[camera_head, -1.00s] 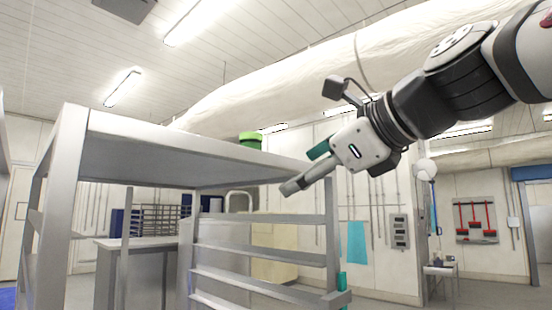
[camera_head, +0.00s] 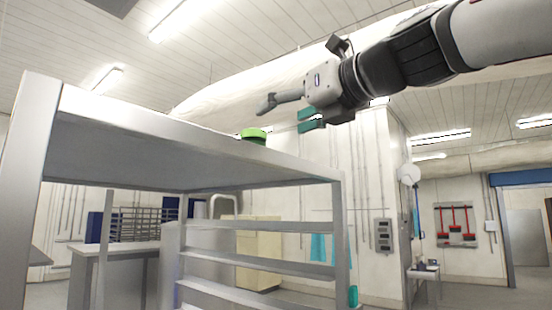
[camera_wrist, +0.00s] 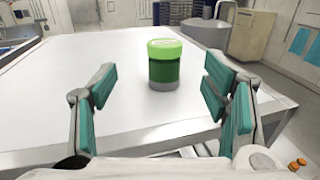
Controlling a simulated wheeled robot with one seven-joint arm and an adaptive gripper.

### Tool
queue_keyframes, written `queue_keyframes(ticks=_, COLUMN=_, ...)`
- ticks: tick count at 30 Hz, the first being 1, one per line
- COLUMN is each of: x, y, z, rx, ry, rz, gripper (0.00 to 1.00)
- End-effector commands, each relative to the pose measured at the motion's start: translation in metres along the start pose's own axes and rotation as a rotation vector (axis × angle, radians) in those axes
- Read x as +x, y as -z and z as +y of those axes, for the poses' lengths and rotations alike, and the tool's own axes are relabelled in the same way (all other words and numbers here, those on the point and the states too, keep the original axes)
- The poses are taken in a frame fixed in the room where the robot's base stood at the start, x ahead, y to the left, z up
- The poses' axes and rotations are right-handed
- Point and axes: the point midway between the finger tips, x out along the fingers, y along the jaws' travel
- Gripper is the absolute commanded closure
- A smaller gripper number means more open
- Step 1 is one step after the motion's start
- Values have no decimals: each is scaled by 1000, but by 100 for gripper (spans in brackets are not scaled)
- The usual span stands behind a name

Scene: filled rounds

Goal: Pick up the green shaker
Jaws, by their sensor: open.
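The green shaker (camera_wrist: 165,66) stands upright on a grey-white shelf top (camera_wrist: 60,70) in the wrist view. It has a bright green lid, a darker green body and a grey base. In the head view only the upper part of the shaker (camera_head: 254,134) shows above the edge of the shelf top (camera_head: 180,130). My gripper (camera_wrist: 162,92) is open, its teal-padded fingers wide apart. The shaker appears between the fingers but beyond their tips, untouched. In the head view my gripper (camera_head: 288,110) is above and to the right of the shaker.
The metal rack (camera_head: 255,264) has lower rails beneath its top. The shelf top around the shaker is bare. A cream cabinet (camera_head: 259,248) and a wall with pipes stand behind. A large wrapped duct (camera_head: 235,100) hangs overhead.

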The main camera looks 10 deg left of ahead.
Motion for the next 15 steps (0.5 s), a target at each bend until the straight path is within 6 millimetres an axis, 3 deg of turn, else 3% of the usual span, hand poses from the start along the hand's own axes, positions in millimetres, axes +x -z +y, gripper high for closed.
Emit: queue_keyframes(ticks=15, x=49, y=1, z=0, rx=-2, ry=0, rz=1, gripper=32)
